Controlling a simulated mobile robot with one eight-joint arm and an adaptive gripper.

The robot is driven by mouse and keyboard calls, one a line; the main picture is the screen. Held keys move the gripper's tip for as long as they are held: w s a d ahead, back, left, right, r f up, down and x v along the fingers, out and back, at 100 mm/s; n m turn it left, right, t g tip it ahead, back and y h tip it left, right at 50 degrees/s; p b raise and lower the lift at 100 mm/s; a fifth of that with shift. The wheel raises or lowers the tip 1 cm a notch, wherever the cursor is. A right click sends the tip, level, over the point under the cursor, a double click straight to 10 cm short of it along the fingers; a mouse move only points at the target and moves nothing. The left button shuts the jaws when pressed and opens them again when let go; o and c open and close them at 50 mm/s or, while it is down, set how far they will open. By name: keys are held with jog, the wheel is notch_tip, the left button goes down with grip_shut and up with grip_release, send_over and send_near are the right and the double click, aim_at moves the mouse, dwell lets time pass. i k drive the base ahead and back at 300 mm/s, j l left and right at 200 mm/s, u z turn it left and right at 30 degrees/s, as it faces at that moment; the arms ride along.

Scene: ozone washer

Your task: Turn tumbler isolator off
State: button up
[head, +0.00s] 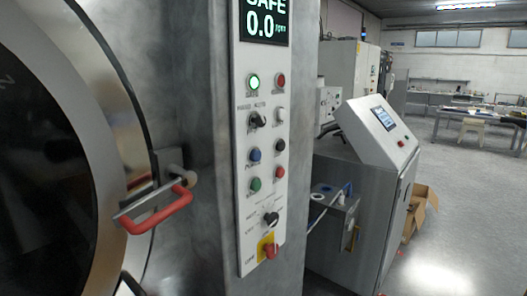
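A light grey control panel (263,170) is fixed to the metal front of the washer. Near its bottom, a red rotary knob (269,250) sits on a yellow plate; it looks like an isolator switch, but its label is too small to read. Above it is a black rotary selector (271,218) with small markings around it. Another black switch (257,120) sits higher up. I cannot read which label names the tumbler. My gripper cannot be made out in the head view. A dark shape cut off at the bottom left edge is unclear.
A display (265,22) reads SAFE 0.0, above a lit green button (253,83). A red door handle (160,210) sticks out left of the panel. A grey console (370,190) stands to the right. Open floor (450,220) lies beyond, with cardboard boxes (420,208).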

aim_at(272, 251)
jog(key=k+l+u, duration=0.1)
jog(key=l, duration=1.15)
